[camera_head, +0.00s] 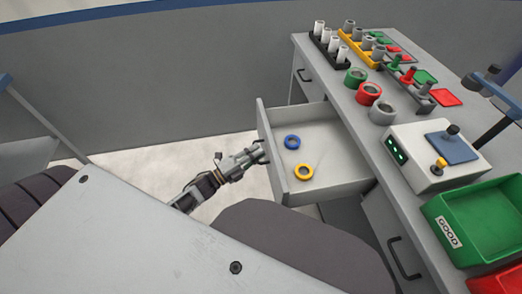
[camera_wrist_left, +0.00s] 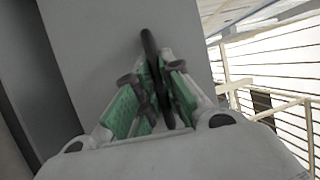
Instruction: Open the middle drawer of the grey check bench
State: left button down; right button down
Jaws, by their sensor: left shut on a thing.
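The grey check bench (camera_head: 345,120) runs along the right in the head view. Its middle drawer (camera_head: 335,185) stands pulled out, with a blue ring (camera_head: 292,142) and a yellow ring (camera_head: 303,172) lying inside. My left gripper (camera_head: 262,152) is at the drawer's front panel, shut on the handle. In the left wrist view the dark handle (camera_wrist_left: 148,45) passes between the green-padded fingers (camera_wrist_left: 155,95), in front of the grey drawer front (camera_wrist_left: 95,40). My right gripper is not in view.
On the bench top are pipe racks (camera_head: 330,45), green, red and grey rings (camera_head: 369,93), a testing device (camera_head: 435,155) and a green GOOD bin (camera_head: 475,225). Another drawer or door with a dark handle (camera_head: 403,258) is nearer. Pale floor is free left of the open drawer.

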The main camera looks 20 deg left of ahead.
pick_arm(q)
jog(key=shift+s+f, duration=0.1)
dwell(0.3)
jog(key=c, duration=1.5)
grip_release()
jog(key=shift+a, duration=0.1)
jog(key=shift+v, duration=5.95)
